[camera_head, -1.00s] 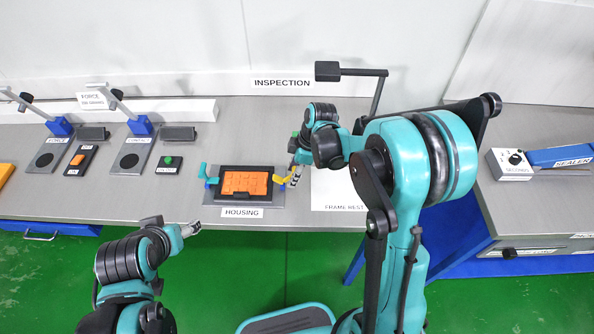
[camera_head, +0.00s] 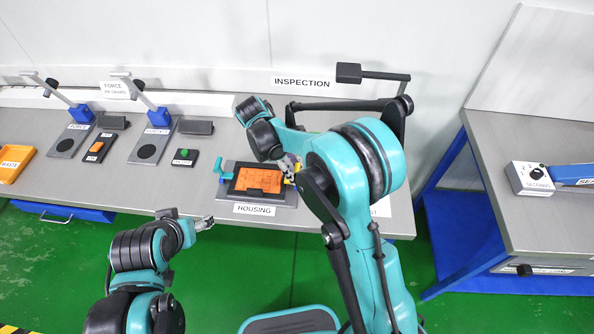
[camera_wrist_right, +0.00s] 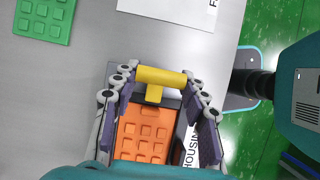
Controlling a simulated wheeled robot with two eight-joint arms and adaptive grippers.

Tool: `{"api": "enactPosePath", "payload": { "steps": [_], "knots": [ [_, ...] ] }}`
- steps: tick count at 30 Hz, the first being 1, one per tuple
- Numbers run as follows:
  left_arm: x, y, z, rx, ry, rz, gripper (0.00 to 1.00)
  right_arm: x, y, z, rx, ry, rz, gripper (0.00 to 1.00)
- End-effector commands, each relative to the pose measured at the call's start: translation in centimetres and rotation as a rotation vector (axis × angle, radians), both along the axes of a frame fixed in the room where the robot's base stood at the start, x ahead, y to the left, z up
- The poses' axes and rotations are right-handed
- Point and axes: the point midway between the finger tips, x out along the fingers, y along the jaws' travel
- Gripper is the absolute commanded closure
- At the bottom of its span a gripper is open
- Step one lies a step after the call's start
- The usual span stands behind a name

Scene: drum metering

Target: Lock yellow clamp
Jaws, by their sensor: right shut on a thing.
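The housing (camera_head: 283,197) lies on the bench with an orange grid panel (camera_head: 258,180) inside its dark frame. The panel also shows in the right wrist view (camera_wrist_right: 142,132). The yellow clamp (camera_wrist_right: 160,77) is at the housing's right end in the head view, mostly hidden by my right gripper (camera_head: 291,168). In the right wrist view my right gripper (camera_wrist_right: 163,92) has its fingers at both ends of the clamp's yellow crossbar, shut on it. A teal clamp (camera_head: 223,177) is at the housing's left end. My left gripper (camera_head: 207,223) hangs before the bench's front edge, away from the housing; its opening is too small to judge.
A green grid panel (camera_wrist_right: 45,18) lies on the bench near the clamp. A dark button box with a green button (camera_head: 184,156) stands left of the housing. An orange waste tray (camera_head: 14,163) is at the far left. My right arm hides part of the bench.

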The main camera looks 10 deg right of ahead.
Motion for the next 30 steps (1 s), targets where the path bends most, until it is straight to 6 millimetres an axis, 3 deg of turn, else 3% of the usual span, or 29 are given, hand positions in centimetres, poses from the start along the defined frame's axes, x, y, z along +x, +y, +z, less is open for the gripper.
{"api": "enactPosePath", "payload": {
  "steps": [16,17,19,30],
  "knots": [
    [0.00,0.00,-0.16,0.000,0.000,0.000,0.34,-0.01,0.24,-0.18,-0.021,0.009,0.001,0.85],
    [0.00,0.00,-0.16,0.000,0.000,0.000,0.34,-0.01,0.24,-0.18,-0.021,0.009,0.001,0.54],
    [0.00,0.00,-0.16,0.000,0.000,0.000,0.34,-0.02,0.23,-0.17,-0.021,0.009,0.001,0.35],
    [0.00,0.00,-0.14,0.000,0.000,0.000,0.34,0.05,0.32,0.17,-0.023,0.008,0.000,0.34]
  ]
}}
